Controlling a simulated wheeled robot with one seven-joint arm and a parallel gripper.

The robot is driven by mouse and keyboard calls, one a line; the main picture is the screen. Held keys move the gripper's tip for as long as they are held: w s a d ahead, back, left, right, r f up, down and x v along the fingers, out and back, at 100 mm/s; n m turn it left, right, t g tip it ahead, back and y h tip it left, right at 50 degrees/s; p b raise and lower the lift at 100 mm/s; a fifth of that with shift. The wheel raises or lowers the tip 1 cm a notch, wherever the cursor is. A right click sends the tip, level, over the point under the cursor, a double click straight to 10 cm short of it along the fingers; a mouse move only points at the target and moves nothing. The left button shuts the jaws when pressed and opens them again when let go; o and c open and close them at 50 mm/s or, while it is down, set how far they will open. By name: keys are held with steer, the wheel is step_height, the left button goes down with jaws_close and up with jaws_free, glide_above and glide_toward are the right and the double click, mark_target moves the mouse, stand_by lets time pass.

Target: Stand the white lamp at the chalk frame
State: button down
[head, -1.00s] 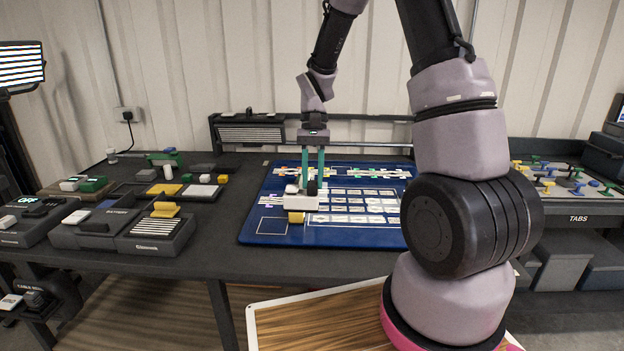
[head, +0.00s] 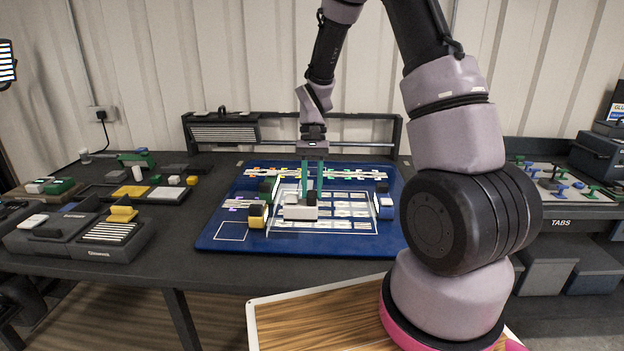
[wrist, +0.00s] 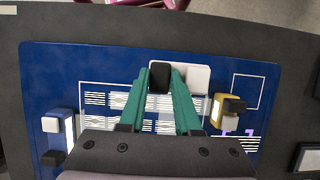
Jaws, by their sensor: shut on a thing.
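The white lamp (head: 300,213), a low white block with a black part on one end, is between the fingers of my gripper (head: 312,190). The gripper is shut on it, over the middle front of the blue mat. In the wrist view the lamp (wrist: 193,78) shows beyond the green fingertips (wrist: 172,82); whether it touches the mat is unclear. The chalk frame (head: 231,231), a thin white square outline, is empty at the mat's front left corner. It also shows at the right in the wrist view (wrist: 248,92).
A yellow block with a black top (head: 257,216) stands between the lamp and the chalk frame. A white-and-blue block (head: 385,208) stands at the mat's right. Striped white cards (head: 350,212) cover the mat's middle. A black rail (head: 330,120) stands behind.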

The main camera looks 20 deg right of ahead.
steer(key=shift+f, duration=3.35)
steer(key=shift+f, duration=0.45)
steer(key=c, duration=0.5)
jaws_free()
steer(key=v, duration=1.1)
step_height(320, 180, up, 16)
steer(key=t, duration=0.5)
glide_above(311, 212)
steer(key=w+d, duration=0.1)
steer(key=d, duration=0.4)
steer(key=s+r+t, duration=0.2)
steer(key=s+r, duration=0.1)
steer(key=s, duration=0.1)
steer(key=s+d+r+t, duration=0.1)
steer(key=s+r+t, duration=0.1)
steer(key=s+r, duration=0.2)
steer(key=s+r+t, duration=0.2)
steer(key=s+r, duration=0.1)
steer(key=s, duration=0.2)
steer(key=shift+d+r+m+y, duration=0.2)
steer(key=shift+d+m+y, duration=0.1)
